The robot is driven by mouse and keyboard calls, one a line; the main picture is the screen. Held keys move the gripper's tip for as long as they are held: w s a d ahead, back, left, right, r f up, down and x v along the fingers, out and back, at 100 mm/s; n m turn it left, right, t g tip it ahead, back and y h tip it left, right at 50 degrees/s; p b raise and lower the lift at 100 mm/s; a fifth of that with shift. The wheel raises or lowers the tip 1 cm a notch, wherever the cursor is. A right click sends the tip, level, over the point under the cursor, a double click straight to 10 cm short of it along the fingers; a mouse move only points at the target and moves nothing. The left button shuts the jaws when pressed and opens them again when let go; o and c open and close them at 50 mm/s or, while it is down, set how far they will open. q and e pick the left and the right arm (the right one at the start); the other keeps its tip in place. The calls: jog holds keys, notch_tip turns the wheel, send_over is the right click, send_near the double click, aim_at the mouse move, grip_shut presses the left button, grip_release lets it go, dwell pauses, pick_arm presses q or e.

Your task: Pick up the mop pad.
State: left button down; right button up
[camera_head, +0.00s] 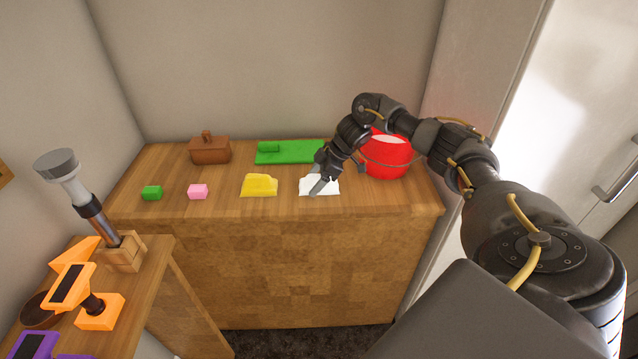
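A flat white cloth-like piece (331,187) lies near the front edge of the wooden counter, right of centre; it looks like the mop pad, though I cannot be sure. My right gripper (317,183) comes in from the right and points down, with its fingertips over or on the left and middle part of the white piece. The fingers cover part of it. I cannot tell whether they are apart or closed on it. The piece lies flat on the counter. My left gripper is not in view.
A red pot (392,160) stands right, close behind my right wrist. A side counter (150,290) holds orange tools.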

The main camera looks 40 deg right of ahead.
jog(key=c, duration=0.6)
jog(key=shift+r, duration=0.15)
jog(key=shift+r, duration=0.55)
jog(key=s+a+r+b, duration=0.1)
jog(key=s+r, duration=0.3)
jog(key=s+a+r+b, duration=0.1)
jog(key=s+a+r, duration=0.1)
jog(key=s+r, duration=0.1)
jog(key=s+a+r+b, duration=0.1)
jog(key=s+a+r, duration=0.1)
jog(key=s+r, duration=0.2)
jog(key=shift+s+a+r, duration=0.1)
jog(key=shift+s+r, duration=0.1)
jog(key=shift+s, duration=0.35)
jog(key=shift+s+r, duration=0.15)
jog(key=shift+s, duration=0.35)
